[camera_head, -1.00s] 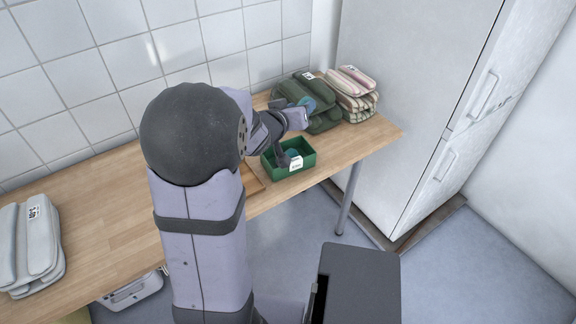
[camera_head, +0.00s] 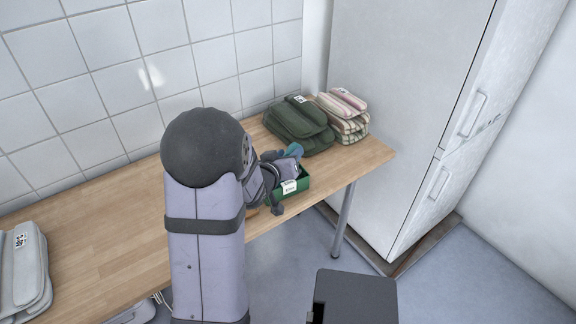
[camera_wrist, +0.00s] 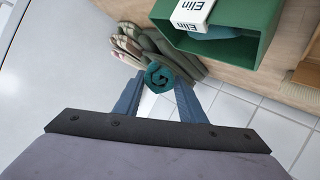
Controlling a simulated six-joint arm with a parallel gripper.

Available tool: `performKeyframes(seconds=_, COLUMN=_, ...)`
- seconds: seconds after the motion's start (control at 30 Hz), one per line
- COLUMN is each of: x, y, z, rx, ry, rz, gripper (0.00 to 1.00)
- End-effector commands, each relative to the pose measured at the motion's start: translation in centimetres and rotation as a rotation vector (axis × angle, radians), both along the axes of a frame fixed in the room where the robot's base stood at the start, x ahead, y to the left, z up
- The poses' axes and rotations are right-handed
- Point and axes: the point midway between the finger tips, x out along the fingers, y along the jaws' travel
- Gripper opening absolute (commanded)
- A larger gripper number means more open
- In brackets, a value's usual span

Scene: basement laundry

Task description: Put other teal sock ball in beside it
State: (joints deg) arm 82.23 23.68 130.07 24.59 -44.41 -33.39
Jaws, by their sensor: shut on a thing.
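A teal sock ball (camera_wrist: 160,77) is between the two blue-grey fingers of my gripper (camera_wrist: 160,90), shut on it. In the head view the held teal sock ball (camera_head: 295,149) shows at the far side of the green box, above its rim. The green box (camera_head: 304,182) has a white label reading "Elin" and is partly hidden by my arm. In the wrist view the green box (camera_wrist: 262,22) lies at the upper right, apart from the held ball. Another teal sock ball (camera_wrist: 217,33) shows inside it, partly covered by the label.
Dark green folded towels (camera_head: 298,124) and striped folded towels (camera_head: 346,115) lie behind the box on the wooden table (camera_head: 110,232). Grey folded cloths (camera_head: 22,270) are at the far left. A white cabinet (camera_head: 400,110) stands to the right. The table's middle left is clear.

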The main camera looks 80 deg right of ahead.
Motion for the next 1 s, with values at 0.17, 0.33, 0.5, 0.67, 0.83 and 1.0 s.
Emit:
performKeyframes(seconds=0.17, x=0.0, y=0.0, z=-0.6, rx=0.000, ry=0.001, rz=0.000, gripper=0.11)
performKeyframes(seconds=0.33, x=0.0, y=0.0, z=-2.7, rx=0.003, ry=0.001, rz=0.001, gripper=0.11)
performKeyframes(seconds=0.5, x=0.0, y=0.0, z=-3.7, rx=-0.001, ry=-0.001, rz=0.000, gripper=0.11)
performKeyframes(seconds=0.67, x=0.0, y=0.0, z=-3.7, rx=-0.002, ry=-0.001, rz=0.000, gripper=0.11)
performKeyframes(seconds=0.83, x=0.0, y=0.0, z=-3.9, rx=-0.002, ry=0.000, rz=0.001, gripper=0.11)
performKeyframes(seconds=1.0, x=0.0, y=0.0, z=-4.4, rx=-0.002, ry=0.000, rz=0.001, gripper=0.11)
